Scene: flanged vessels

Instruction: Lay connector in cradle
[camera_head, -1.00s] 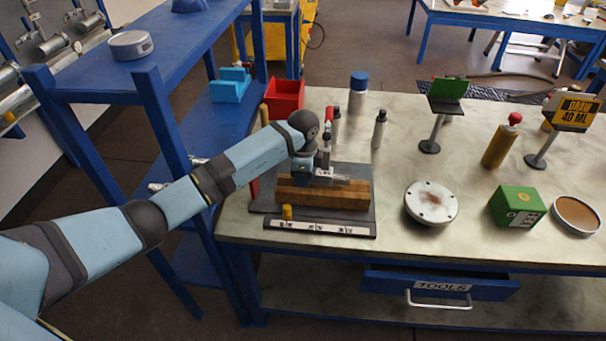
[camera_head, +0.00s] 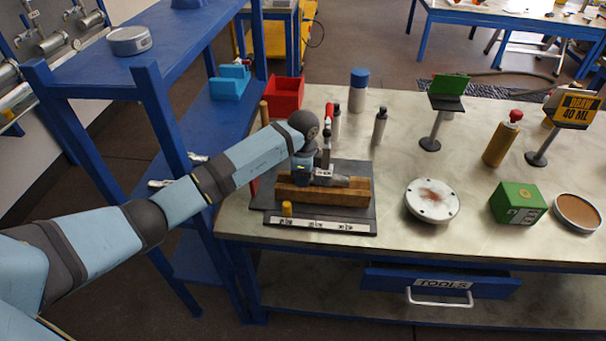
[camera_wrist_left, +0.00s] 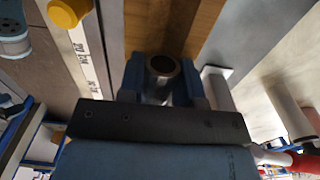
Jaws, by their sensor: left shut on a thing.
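The connector (camera_wrist_left: 162,67) is a grey metal piece with a round open end, seen between the blue fingers of my left gripper in the left wrist view. My left gripper (camera_head: 325,179) is shut on it, low over the wooden cradle block (camera_head: 322,198). In the head view the grey connector lies along the top of the block. I cannot tell whether it touches the wood. The cradle's wood also shows in the left wrist view (camera_wrist_left: 178,28), beyond the fingers. The gripper partly hides the connector and cradle top. My right gripper is not in view.
The cradle stands on a dark plate (camera_head: 258,196) with a labelled strip and a yellow knob (camera_head: 287,209) in front. Bottles and a red bin (camera_head: 284,95) stand behind. A round flange (camera_head: 432,201) and a green box (camera_head: 518,203) sit to the right, with clear bench between.

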